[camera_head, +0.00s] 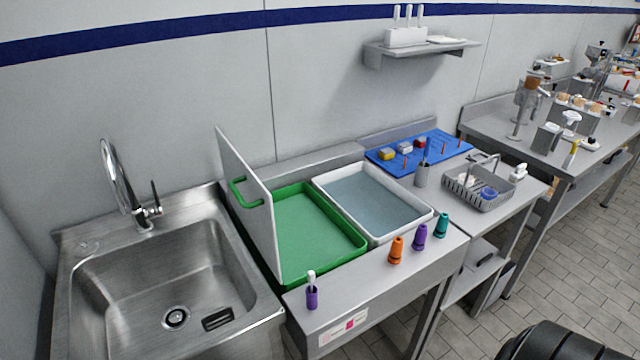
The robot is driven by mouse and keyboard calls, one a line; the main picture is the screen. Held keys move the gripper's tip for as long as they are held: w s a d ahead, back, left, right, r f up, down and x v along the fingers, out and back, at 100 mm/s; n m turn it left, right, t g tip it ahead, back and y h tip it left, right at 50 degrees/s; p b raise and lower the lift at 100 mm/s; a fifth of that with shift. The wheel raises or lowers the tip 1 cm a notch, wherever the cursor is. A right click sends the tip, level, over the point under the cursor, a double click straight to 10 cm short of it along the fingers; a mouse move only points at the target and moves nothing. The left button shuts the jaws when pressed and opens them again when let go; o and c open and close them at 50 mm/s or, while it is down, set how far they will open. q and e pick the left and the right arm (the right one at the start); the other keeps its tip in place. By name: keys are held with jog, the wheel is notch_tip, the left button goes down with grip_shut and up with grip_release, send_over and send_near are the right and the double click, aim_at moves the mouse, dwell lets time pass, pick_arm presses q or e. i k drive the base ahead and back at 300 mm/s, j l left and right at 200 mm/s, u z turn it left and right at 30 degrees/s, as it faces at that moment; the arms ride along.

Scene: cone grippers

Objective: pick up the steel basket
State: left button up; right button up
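The steel basket (462,193) is a grey, slotted, open-topped basket with a raised handle. It stands upright on the steel worktop right of the centre of the head view. A blue round item (489,194) and some white items (466,180) lie inside it. Its handle (484,160) rises at the back of the basket. Neither of my grippers shows in this view, and nothing is touching the basket.
Left of the basket stands a grey cup (421,175) holding tools, with a blue mat (437,143) behind. A small white item (519,172) stands to its right. Orange, purple and teal cones (397,250) line the front of the worktop by the white tray (386,238).

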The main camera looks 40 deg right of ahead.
aim_at(483, 177)
jog(key=z, duration=2.1)
jog(key=i+l+u, duration=0.1)
jog(key=i+l, duration=0.2)
